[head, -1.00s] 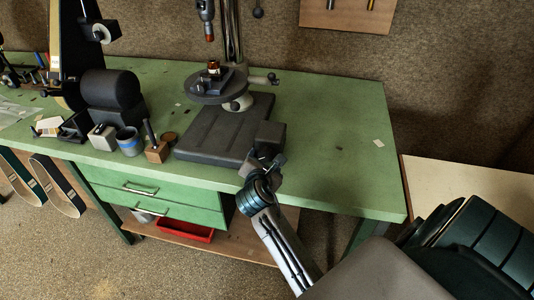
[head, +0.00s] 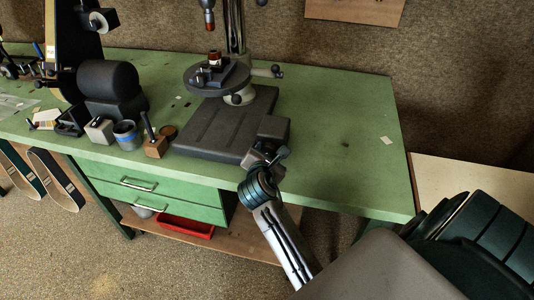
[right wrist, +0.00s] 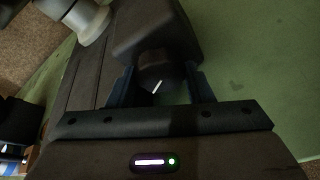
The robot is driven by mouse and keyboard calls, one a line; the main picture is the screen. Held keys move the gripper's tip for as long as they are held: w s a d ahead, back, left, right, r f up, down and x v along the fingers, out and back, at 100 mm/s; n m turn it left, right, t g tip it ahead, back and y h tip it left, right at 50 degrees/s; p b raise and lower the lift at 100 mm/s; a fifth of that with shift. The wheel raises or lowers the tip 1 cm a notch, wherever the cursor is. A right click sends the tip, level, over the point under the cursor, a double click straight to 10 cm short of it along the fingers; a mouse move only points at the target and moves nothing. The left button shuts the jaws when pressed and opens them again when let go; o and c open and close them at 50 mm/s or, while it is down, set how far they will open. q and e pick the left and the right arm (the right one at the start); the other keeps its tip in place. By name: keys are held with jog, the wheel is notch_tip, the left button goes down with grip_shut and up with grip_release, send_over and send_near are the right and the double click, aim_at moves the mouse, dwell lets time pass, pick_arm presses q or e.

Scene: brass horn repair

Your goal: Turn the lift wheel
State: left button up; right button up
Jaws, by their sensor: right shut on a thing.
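The lift wheel (right wrist: 156,72) is a dark round knob with a white mark line, on the front of a dark block (head: 274,129) at the right corner of the drill stand's base (head: 213,125). My right gripper (right wrist: 155,88) is shut on the wheel, with one finger on each side of it in the right wrist view. In the head view my right gripper (head: 264,158) is at the block's front, and it hides the wheel there. My left gripper is not in view.
The stand's round table (head: 205,87) carries a small part under the drill spindle (head: 209,18). A wooden block (head: 155,147), a blue-banded cup (head: 127,136) and a black cylinder stand to the left. The green bench (head: 345,140) is mostly clear on the right.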

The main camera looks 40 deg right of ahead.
jog(key=shift+r+m+t+p, duration=0.1)
jog(key=shift+m+t+p, duration=0.2)
jog(key=shift+p, duration=0.25)
jog(key=shift+m+y, duration=0.3)
jog(key=shift+m, duration=0.1)
jog(key=shift+d+m+t+p, duration=0.1)
jog(key=shift+m+t+p, duration=0.25)
jog(key=shift+m+t, duration=0.3)
jog(key=shift+m+t+y, duration=0.25)
jog(key=shift+m+y, duration=0.05)
jog(key=shift+m, duration=0.35)
jog(key=o, duration=1)
jog(key=shift+f, duration=0.2)
